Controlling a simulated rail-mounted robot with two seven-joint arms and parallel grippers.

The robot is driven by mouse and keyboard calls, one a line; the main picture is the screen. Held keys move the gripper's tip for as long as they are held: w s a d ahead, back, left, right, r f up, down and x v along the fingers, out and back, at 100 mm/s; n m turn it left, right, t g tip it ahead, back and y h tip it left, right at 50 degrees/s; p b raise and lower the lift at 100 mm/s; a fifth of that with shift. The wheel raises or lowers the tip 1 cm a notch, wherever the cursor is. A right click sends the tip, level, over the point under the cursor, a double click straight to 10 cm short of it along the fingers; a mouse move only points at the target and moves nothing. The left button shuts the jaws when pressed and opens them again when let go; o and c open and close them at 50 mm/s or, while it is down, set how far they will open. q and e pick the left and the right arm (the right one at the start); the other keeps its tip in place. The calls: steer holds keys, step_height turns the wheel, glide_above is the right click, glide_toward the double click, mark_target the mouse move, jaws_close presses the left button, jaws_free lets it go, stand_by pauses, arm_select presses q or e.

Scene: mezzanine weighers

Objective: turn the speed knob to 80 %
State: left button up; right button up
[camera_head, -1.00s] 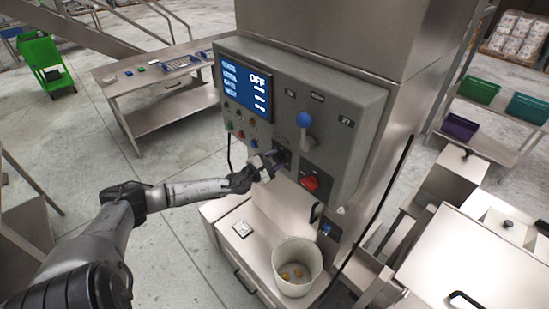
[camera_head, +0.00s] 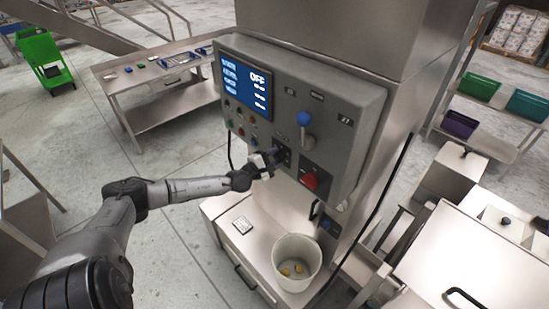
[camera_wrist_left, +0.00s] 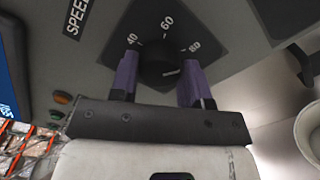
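The black speed knob (camera_wrist_left: 160,62) sits on a dark dial plate (camera_wrist_left: 205,40) in the left wrist view. The numbers 40, 60 and 80 show around its top, with a pale mark at its lower right. My left gripper (camera_wrist_left: 158,68) has its purple fingers on either side of the knob, very close to it; I cannot tell if they press on it. In the head view my left gripper (camera_head: 276,158) is at the panel's lower middle and largely hides the knob. My right gripper is not in view.
A blue-topped lever (camera_head: 304,119) and a red knob (camera_head: 310,181) stick out of the control panel (camera_head: 345,105) right of my left gripper. Small buttons lie left of it. A white bucket (camera_head: 280,247) stands on the ledge below.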

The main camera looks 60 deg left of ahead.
arm_select(q)
steer(key=o, duration=0.5)
steer(key=shift+c, duration=0.2)
steer(key=shift+s, duration=0.15)
steer(key=s+d, duration=0.2)
steer(key=s, duration=1.1)
steer(key=shift+s+d+p, duration=0.15)
steer(key=shift+d+p, duration=0.2)
steer(key=shift+p, duration=0.05)
